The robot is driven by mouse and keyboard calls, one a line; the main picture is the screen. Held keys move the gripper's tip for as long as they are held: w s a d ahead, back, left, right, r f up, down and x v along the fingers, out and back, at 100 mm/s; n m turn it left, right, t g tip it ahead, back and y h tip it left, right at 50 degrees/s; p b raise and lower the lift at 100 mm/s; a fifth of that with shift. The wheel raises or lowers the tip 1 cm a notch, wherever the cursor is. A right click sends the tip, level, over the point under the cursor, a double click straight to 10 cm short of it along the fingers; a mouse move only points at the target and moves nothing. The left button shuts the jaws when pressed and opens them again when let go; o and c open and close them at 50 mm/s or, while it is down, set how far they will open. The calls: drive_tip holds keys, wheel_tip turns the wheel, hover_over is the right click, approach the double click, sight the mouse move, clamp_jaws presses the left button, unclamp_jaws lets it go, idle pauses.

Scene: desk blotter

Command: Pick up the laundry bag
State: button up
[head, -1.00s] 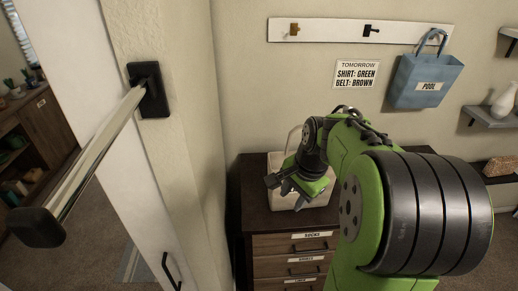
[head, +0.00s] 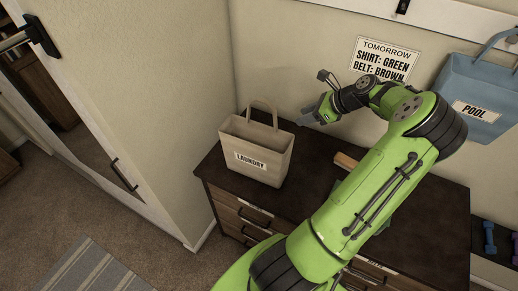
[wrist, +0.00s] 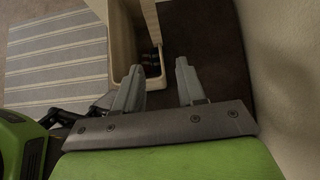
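The laundry bag (head: 265,148) is a beige open-topped bag with a "LAUNDRY" label and a looped handle. It stands upright on the left end of the dark dresser top in the head view. My gripper (head: 314,115) is up and to the right of the bag, apart from it in that view. In the wrist view my gripper (wrist: 159,87) shows two grey fingers spread apart with nothing between them. The bag (wrist: 127,45) lies just beyond the left finger there, with dark items inside it.
The dresser (head: 300,203) has labelled drawers. A wooden object (head: 345,161) lies behind my arm. A blue "POOL" bag (head: 480,95) hangs at the right. A "TOMORROW" sign (head: 385,58) is on the wall behind my gripper. A striped rug (head: 95,270) lies on the floor.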

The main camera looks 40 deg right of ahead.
approach(271, 128)
drive_tip(key=x, duration=0.4)
drive_tip(key=shift+w+d+f+b, duration=0.1)
drive_tip(key=shift+w+f+b, duration=0.05)
drive_tip(key=shift+f+b, duration=0.2)
drive_tip(key=x, duration=0.5)
drive_tip(key=shift+w+f, duration=0.2)
drive_tip(key=shift+w, duration=0.05)
drive_tip(key=shift+a, duration=0.2)
clamp_jaws()
drive_tip(key=shift+r, duration=0.1)
